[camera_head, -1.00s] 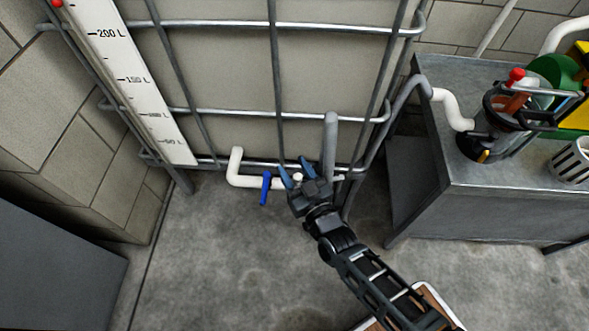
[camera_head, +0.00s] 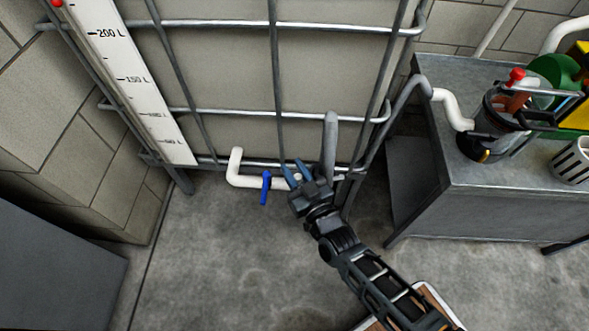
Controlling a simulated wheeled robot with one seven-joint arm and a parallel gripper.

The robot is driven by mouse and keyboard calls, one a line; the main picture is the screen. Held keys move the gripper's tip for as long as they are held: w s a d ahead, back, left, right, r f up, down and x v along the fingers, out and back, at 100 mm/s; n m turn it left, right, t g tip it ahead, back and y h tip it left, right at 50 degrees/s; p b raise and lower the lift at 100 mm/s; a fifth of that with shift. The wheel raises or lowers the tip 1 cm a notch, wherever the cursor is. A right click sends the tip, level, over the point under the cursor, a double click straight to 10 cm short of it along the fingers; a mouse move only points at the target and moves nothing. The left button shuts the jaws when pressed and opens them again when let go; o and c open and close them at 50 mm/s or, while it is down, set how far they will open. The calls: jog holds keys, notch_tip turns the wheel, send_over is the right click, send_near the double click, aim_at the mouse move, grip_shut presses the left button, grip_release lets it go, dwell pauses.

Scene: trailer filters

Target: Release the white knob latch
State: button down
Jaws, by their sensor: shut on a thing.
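The white knob (camera_head: 298,177) is a small pale piece on the white pipe at the foot of the tank. My gripper (camera_head: 295,176) has blue fingertips and reaches it from the lower right. The fingers are closed in on the knob, one on each side, and partly hide it. A blue lever handle (camera_head: 266,187) hangs down from the same white pipe (camera_head: 240,180), just left of my fingers.
The caged tank (camera_head: 235,75) with a white litre scale (camera_head: 133,80) stands behind the pipe. A grey upright pipe (camera_head: 330,145) rises close right of my gripper. A metal bench (camera_head: 500,190) bearing a filter canister (camera_head: 497,130) is at the right. The floor (camera_head: 215,260) in front is clear.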

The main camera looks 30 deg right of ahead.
jog(key=shift+s+a, duration=0.1)
jog(key=shift+s, duration=0.05)
jog(key=s+n+g+y+b, duration=0.4)
jog(key=s+n+g+y, duration=0.4)
jog(key=s+n+y, duration=0.4)
jog(key=y, duration=0.4)
jog(key=shift+d, duration=0.25)
dwell(0.7)
jog(key=c, duration=0.9)
grip_release()
jog(key=shift+c, duration=0.2)
jog(key=v, duration=0.8)
